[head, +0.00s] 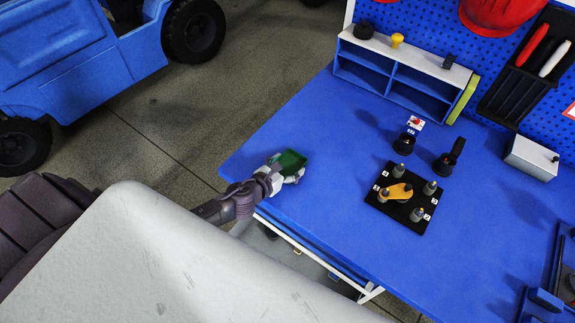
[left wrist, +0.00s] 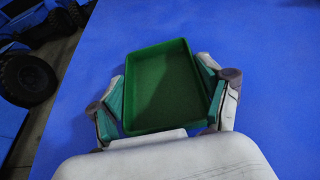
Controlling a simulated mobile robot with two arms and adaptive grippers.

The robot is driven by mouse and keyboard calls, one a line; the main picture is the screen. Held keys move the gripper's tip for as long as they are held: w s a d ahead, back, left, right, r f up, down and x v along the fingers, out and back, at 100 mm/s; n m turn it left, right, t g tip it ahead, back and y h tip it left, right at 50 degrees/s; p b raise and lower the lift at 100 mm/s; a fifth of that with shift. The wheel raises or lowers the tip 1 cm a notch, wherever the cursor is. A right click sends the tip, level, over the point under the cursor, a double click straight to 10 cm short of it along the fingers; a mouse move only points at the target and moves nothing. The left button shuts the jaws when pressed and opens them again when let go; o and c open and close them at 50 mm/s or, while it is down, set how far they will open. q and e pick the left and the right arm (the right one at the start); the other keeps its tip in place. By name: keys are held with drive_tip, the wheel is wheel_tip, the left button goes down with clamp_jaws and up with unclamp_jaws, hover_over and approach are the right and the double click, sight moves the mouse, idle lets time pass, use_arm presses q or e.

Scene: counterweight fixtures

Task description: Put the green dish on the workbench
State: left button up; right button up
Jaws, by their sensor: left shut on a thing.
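The green dish (head: 291,161) is a small rectangular tray with raised walls. In the head view it is over the near left part of the blue workbench (head: 320,215). My left gripper (head: 285,171) is shut on the dish. In the left wrist view the dish (left wrist: 163,85) sits between the two fingers of the gripper (left wrist: 160,98), one at each side, with the blue bench top (left wrist: 265,60) behind it. The dish looks empty. I cannot tell whether it touches the bench top. My right gripper is not in view.
A black plate (head: 376,205) with several pegs and a yellow piece (head: 396,192) lies right of the dish. Dark holders (head: 446,160) stand behind it. A blue shelf (head: 400,75) and a grey box (head: 530,157) are at the back. A blue vehicle (head: 65,60) stands left.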

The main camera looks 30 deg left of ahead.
use_arm(q)
drive_tip(key=o, duration=1.3)
drive_tip(key=shift+r+p, duration=0.3)
drive_tip(key=shift+p, duration=0.05)
drive_tip(key=v, duration=0.7)
drive_tip(key=b+v, duration=0.1)
drive_tip(key=v, duration=0.2)
drive_tip(key=shift+s+a+f, duration=0.1)
drive_tip(key=shift+s+f, duration=0.1)
drive_tip(key=shift+s, duration=0.3)
drive_tip(key=shift+s+r, duration=0.35)
drive_tip(key=shift+s, duration=0.15)
